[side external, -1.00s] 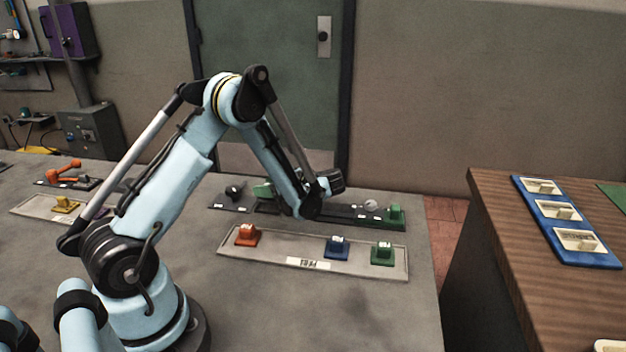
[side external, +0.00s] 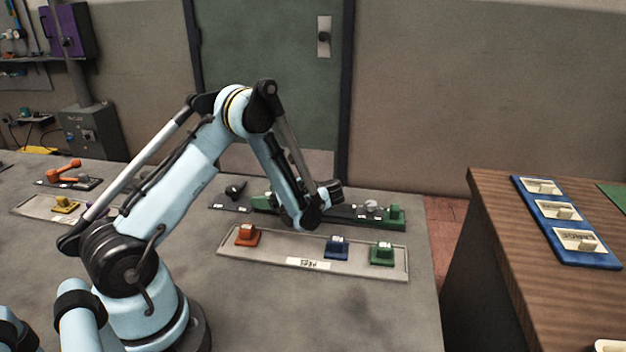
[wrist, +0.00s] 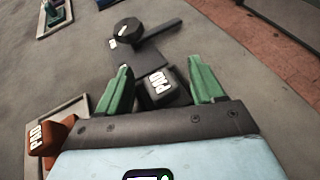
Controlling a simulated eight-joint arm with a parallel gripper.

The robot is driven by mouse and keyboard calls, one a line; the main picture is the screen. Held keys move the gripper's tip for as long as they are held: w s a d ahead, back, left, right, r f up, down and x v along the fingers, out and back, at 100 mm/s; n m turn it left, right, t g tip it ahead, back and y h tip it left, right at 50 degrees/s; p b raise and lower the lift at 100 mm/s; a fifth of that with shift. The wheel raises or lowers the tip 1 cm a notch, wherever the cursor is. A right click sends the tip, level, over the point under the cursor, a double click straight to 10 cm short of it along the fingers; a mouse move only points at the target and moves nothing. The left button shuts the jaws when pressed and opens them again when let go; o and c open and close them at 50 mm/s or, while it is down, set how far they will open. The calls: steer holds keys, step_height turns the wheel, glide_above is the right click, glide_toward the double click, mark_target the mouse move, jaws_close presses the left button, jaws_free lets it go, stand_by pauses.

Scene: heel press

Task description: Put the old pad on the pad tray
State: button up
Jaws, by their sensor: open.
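The old pad (wrist: 158,88) is a dark grey block with a white PAD label in the wrist view. It sits between the spread green fingers of my gripper (wrist: 161,84), with a gap on each side. My gripper is open and holds nothing. In the side view my arm hides the pad. The pad tray (side external: 285,262) is a long pale tray in front of the arm's end. It holds an orange block (side external: 247,236), a blue block (side external: 336,248) and a green block (side external: 382,254). A tray corner (wrist: 72,105) and the orange block (wrist: 48,138) show at the lower left of the wrist view.
A black part with a round knob (wrist: 128,32) lies just beyond the pad in the wrist view. A dark strip with a green end block (side external: 395,214) runs behind the tray. A blue rack (side external: 567,240) stands on the wooden bench at right. Grey table right of the tray is clear.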

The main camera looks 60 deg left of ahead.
steer(key=v, duration=1.1)
steer(key=shift+w+d, duration=0.2)
steer(key=shift+w, duration=0.25)
steer(key=shift+w+d+r+t, duration=0.15)
steer(key=shift+d+r+t, duration=0.05)
steer(key=shift+r+t, duration=0.25)
steer(key=s+d+r+n+t+h, duration=0.4)
steer(key=d+n+t+h, duration=0.2)
steer(key=d, duration=0.1)
steer(key=s+d+r+n+t+h, duration=0.4)
steer(key=s+d+n+t+h, duration=0.1)
steer(key=d+n+h, duration=0.1)
steer(key=shift+s+d+r+n+t+h, duration=0.2)
steer(key=shift+d+r+n+t+h, duration=0.15)
steer(key=shift+d+n, duration=0.55)
steer(key=shift+o, duration=0.2)
steer(key=shift+d, duration=0.15)
